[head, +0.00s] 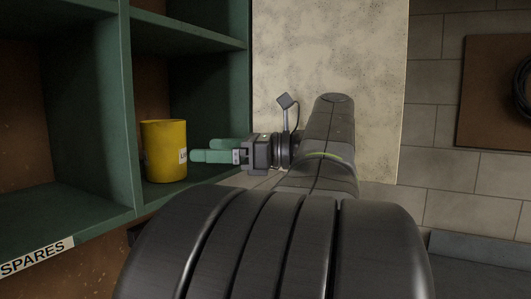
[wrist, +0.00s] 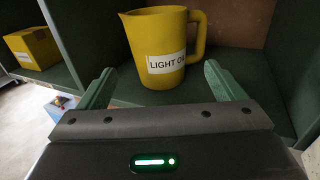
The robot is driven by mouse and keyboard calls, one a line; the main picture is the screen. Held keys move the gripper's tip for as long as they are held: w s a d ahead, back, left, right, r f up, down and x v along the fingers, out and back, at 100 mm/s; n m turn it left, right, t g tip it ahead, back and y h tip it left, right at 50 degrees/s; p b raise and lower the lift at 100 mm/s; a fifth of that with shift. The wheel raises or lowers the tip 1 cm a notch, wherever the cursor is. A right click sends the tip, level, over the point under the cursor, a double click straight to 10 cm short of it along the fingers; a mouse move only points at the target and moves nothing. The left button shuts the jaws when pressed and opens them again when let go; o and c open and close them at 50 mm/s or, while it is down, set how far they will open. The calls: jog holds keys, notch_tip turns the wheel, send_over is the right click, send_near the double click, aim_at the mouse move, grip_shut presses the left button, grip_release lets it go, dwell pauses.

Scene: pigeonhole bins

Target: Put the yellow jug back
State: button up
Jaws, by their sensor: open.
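The yellow jug (head: 164,152) stands upright in a compartment of the green pigeonhole shelf, near its front edge, in the head view. In the wrist view the jug (wrist: 160,45) shows a white label reading "LIGHT O…", with its handle at the right and its spout at the left. My gripper (head: 200,151) points left at the jug, its green fingers just short of it. In the wrist view the fingers (wrist: 158,85) are spread apart with nothing between them, and the jug stands beyond them.
The green shelf (head: 121,105) has upright dividers beside the jug's compartment. A "SPARES" label (head: 37,257) is on the lower left shelf edge. A yellow box (wrist: 34,47) sits in the neighbouring compartment on the left in the wrist view. A blue object (wrist: 61,105) lies lower down.

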jog(key=shift+d, duration=1.35)
dwell(0.5)
